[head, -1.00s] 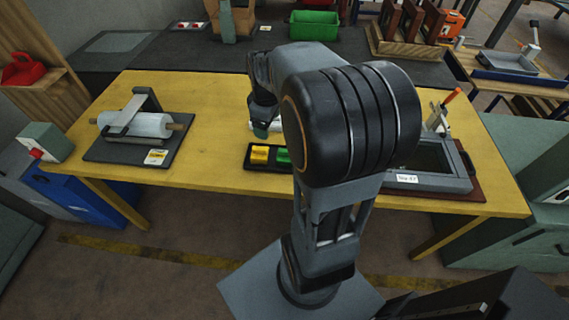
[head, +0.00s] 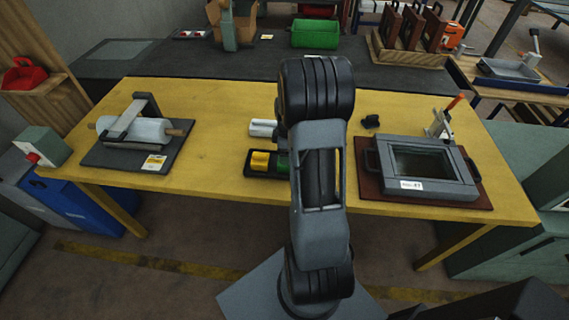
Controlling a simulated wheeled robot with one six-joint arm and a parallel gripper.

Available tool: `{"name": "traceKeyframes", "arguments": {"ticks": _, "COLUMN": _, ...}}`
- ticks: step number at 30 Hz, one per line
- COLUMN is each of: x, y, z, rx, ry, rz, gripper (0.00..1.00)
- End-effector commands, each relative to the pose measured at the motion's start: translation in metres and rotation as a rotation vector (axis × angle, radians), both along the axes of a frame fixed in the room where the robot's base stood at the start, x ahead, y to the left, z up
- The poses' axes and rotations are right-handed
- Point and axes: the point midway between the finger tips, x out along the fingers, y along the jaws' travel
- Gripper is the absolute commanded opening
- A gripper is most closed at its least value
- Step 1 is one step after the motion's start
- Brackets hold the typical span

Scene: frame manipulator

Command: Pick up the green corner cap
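The green corner cap (head: 282,161) sits in a small black tray (head: 265,176) on the yellow table, beside a yellow cap (head: 260,160). Only a sliver of the green cap shows; my arm covers the rest of it and the tray's middle. My gripper is hidden behind my own arm, so its place relative to the cap and its fingers do not show.
A grey frame (head: 449,183) lies on a brown board at the right of the yellow table (head: 212,165). A pale cylinder (head: 262,128) lies behind the tray. A film roll (head: 150,131) on a dark base stands at left. Table between roll and tray is clear.

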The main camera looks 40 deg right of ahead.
Motion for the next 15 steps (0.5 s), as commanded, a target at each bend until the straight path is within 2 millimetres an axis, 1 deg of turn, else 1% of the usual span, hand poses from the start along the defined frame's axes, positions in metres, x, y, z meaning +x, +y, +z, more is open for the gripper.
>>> {"name": "traceKeyframes", "arguments": {"ticks": 4, "x": 0.0, "y": 0.001, "z": -0.012, "rx": 0.002, "ry": 0.004, "rz": 0.0, "gripper": 0.79}}
{"name": "traceKeyframes", "arguments": {"ticks": 10, "x": 0.001, "y": 0.003, "z": -0.04, "rx": 0.003, "ry": 0.004, "rz": 0.0, "gripper": 0.79}}
{"name": "traceKeyframes", "arguments": {"ticks": 15, "x": 0.002, "y": 0.002, "z": -0.051, "rx": 0.001, "ry": 0.001, "rz": 0.0, "gripper": 0.79}}
